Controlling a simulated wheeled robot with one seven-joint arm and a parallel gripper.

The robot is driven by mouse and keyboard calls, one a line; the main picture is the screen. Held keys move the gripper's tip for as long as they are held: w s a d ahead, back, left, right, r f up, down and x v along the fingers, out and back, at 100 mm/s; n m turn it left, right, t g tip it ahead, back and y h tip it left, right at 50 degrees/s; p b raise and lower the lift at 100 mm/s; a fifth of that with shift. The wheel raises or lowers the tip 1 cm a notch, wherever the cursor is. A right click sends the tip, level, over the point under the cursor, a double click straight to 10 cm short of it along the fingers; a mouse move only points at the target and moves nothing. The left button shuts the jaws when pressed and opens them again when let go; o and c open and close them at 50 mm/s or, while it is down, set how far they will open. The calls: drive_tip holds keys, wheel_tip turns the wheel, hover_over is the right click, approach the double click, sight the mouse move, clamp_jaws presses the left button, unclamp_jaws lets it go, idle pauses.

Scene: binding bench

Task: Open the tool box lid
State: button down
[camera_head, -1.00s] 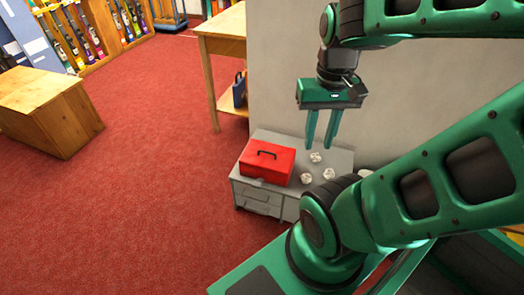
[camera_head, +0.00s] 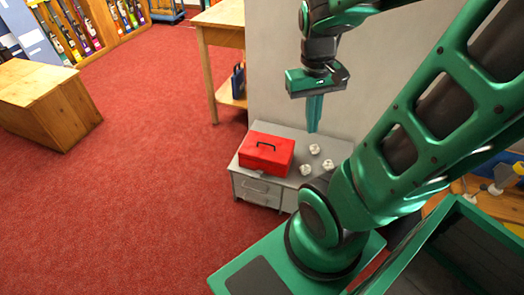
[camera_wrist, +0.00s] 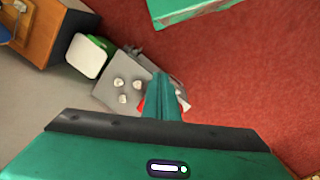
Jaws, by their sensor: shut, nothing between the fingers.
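The red tool box (camera_head: 266,152) sits on the left part of a low grey cabinet top, its lid down and a black handle on it. My gripper (camera_head: 314,128) is above the cabinet, up and to the right of the tool box and apart from it. Its fingers are shut together, pointing down, with nothing between them. In the wrist view the shut fingers (camera_wrist: 163,95) cover most of the tool box, and only red bits (camera_wrist: 143,105) show beside them.
Several small white objects (camera_head: 314,149) lie on the grey cabinet (camera_head: 285,180), right of the tool box. A wall stands behind it. A wooden table (camera_head: 222,22) is at the back, and a wooden box-like bench (camera_head: 45,100) is far left. The red carpet left of the cabinet is clear.

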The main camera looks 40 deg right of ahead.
drive_tip(key=w+d+f+n+h, duration=0.4)
drive_tip(key=w+f+n, duration=0.2)
drive_tip(key=w+f, duration=0.4)
drive_tip(key=w+d+f+n+h, duration=0.35)
drive_tip(key=w+f+n, duration=0.25)
drive_tip(key=w+f, duration=0.5)
drive_tip(key=w+a+f+n+t+h, duration=0.1)
drive_tip(key=w+f+n+t+h, duration=0.15)
drive_tip(key=f+n, duration=0.2)
drive_tip(key=w+a+f+n+t+h, duration=0.1)
drive_tip(key=w+f+n, duration=0.2)
drive_tip(key=f, duration=0.3)
drive_tip(key=n+t, duration=0.5)
drive_tip(key=n, duration=0.6)
approach(261, 153)
drive_tip(key=shift+m, duration=0.25)
drive_tip(key=w+d, duration=0.1)
drive_tip(key=d, duration=0.1)
drive_tip(key=w+d, duration=0.2)
drive_tip(key=d, duration=0.1)
drive_tip(key=w+d, duration=0.1)
drive_tip(key=d, duration=0.1)
drive_tip(key=shift+w+d+f, duration=0.2)
drive_tip(key=shift+w, duration=0.05)
drive_tip(key=shift+w+d+f, duration=0.15)
drive_tip(key=shift+w+d, duration=0.1)
drive_tip(key=shift+d, duration=0.05)
drive_tip(key=shift+a, duration=0.1)
